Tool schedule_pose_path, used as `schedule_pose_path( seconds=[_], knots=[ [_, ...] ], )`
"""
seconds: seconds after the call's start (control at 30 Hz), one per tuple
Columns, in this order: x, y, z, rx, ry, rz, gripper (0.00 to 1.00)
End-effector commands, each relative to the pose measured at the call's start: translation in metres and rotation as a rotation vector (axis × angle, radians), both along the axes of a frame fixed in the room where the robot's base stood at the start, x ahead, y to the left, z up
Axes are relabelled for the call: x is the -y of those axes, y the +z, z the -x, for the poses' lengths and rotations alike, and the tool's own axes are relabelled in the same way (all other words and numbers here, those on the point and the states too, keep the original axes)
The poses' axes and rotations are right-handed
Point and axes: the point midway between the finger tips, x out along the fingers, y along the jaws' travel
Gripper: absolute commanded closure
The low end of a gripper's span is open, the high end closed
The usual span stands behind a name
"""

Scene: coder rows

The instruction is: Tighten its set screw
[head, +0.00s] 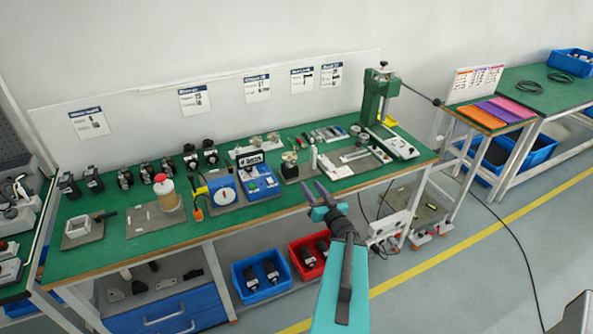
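My gripper (315,190) is in front of the bench's front edge, right of centre, with its two grey fingers pointing up and apart. Nothing shows between them. Several small black motor- or encoder-like units stand along the back left of the bench, one of them here (125,178). A green press-like stand (375,100) is at the right end, with a grey plate (355,158) and small parts beside it. A blue device with a round dial (223,194) sits mid-bench. No set screw or driver can be made out at this size.
The green bench (120,256) has a jar with a red knob (162,190) and a small pale frame (78,226). Blue (262,278) and red (308,258) bins with dark parts sit below. A side table (500,112) holds coloured sheets. Floor at right is open, with a cable.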

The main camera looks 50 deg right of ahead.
Motion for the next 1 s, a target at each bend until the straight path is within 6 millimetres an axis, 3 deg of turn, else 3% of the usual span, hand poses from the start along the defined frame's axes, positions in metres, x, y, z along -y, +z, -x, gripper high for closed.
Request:
schedule_pose_path(
  seconds=[1.0],
  knots=[
    [0.015,-0.004,-0.034,-0.001,0.000,-0.001,0.64]
  ],
)
